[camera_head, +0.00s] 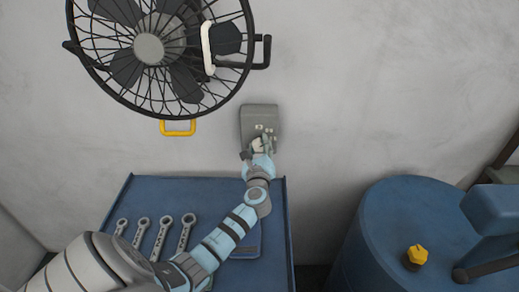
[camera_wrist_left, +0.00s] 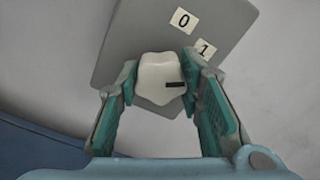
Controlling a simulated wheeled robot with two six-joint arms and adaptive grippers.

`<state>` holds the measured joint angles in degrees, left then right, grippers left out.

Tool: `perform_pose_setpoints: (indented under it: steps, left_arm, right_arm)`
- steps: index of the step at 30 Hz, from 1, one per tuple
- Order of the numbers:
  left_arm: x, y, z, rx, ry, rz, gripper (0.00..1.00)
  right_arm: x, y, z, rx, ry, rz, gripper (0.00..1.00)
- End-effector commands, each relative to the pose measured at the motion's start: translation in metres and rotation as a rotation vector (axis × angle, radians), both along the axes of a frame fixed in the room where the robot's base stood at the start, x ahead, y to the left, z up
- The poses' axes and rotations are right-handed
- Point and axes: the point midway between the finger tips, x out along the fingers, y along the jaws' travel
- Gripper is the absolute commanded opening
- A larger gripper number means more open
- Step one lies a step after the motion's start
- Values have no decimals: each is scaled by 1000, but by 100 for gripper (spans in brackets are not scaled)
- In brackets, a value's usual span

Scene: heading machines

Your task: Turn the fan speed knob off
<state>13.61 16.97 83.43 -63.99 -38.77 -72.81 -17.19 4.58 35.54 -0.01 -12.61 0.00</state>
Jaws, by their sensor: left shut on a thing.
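The fan speed knob (camera_wrist_left: 160,72) is white and lobed, with a black mark on its right side, on a grey control box (camera_wrist_left: 120,50). White labels "0" (camera_wrist_left: 183,19) and "1" (camera_wrist_left: 206,48) sit on the box above and to the right of the knob. The mark points right, below the "1" label. My left gripper (camera_wrist_left: 160,80) has its fingers on both sides of the knob and is shut on it. In the head view the box (camera_head: 259,112) is on the wall, and my left gripper (camera_head: 257,147) covers its lower part. My right gripper is not in view.
A black caged fan (camera_head: 149,48) is above left of the box, with a yellow handle (camera_head: 178,132) below it. A blue table (camera_head: 276,190) with several wrenches (camera_head: 163,230) lies below. A blue drum-shaped body (camera_head: 385,215) with a yellow knob (camera_head: 417,254) stands at right.

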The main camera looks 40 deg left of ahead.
Motion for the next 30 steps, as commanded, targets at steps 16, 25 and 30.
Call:
perform_pose_setpoints:
  steps: [16,25,30]
  left_arm:
    - [2,0,4,-389,-340,-2,6]
    - [2,-1,5,-598,-518,-5,6]
    - [2,-1,6,-694,-598,-6,6]
  right_arm:
    - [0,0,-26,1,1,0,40]
    - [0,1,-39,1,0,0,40]
    - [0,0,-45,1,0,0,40]
